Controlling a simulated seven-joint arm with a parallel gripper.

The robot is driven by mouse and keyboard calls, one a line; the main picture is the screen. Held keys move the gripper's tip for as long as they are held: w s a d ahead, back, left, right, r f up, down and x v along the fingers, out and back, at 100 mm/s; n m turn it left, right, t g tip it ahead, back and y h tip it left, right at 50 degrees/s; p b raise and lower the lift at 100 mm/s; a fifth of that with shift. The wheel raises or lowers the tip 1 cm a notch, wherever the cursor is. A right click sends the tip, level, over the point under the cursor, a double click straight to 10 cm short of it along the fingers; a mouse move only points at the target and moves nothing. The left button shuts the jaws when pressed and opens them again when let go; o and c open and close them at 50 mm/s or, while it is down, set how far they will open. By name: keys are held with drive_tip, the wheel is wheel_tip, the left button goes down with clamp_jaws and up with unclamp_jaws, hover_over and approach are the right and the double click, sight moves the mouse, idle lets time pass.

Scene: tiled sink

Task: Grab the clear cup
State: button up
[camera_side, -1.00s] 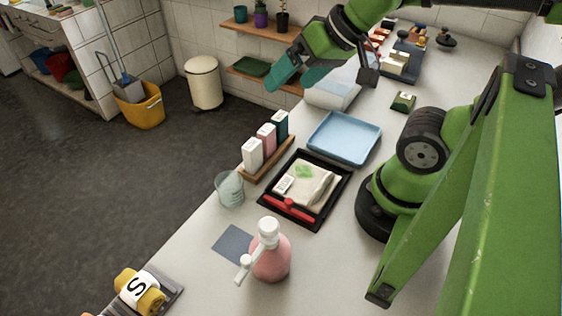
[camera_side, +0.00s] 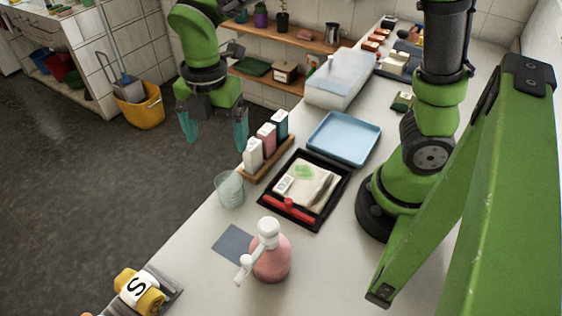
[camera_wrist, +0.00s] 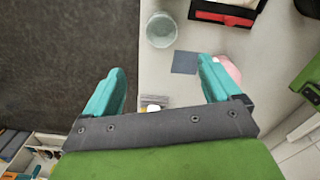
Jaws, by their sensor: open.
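The clear cup (camera_side: 230,190) stands upright at the counter's left edge in the side view, beside the wooden bottle rack. It also shows in the wrist view (camera_wrist: 161,30), top centre, seen from above, beyond and between my fingertips. My gripper (camera_side: 214,138) is open and empty in the side view. It points down, above and behind the cup, near the rack, out past the counter edge. In the wrist view my gripper (camera_wrist: 160,80) shows its two teal fingers spread wide, apart from the cup.
A wooden rack with several bottles (camera_side: 266,140) stands just behind the cup. A black tray (camera_side: 325,207) lies to its right, and a pink pump bottle (camera_side: 270,257) stands in front. A grey-blue square (camera_side: 233,243) lies flat near the cup. A blue tray (camera_side: 344,139) is farther back.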

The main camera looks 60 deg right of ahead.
drive_tip(key=n, duration=0.3)
approach(230, 188)
drive_tip(key=shift+s+a+f+n, duration=0.2)
drive_tip(key=shift+s+a+f, duration=0.2)
drive_tip(key=shift+a, duration=0.2)
drive_tip(key=shift+s+a+f+n, duration=0.2)
drive_tip(key=shift+s+a+f, duration=0.2)
drive_tip(key=shift+a, duration=0.2)
drive_tip(key=shift+s+d+f, duration=0.1)
drive_tip(key=shift+f, duration=1.15)
drive_tip(key=shift+s+f, duration=0.1)
drive_tip(key=shift+f, duration=1.15)
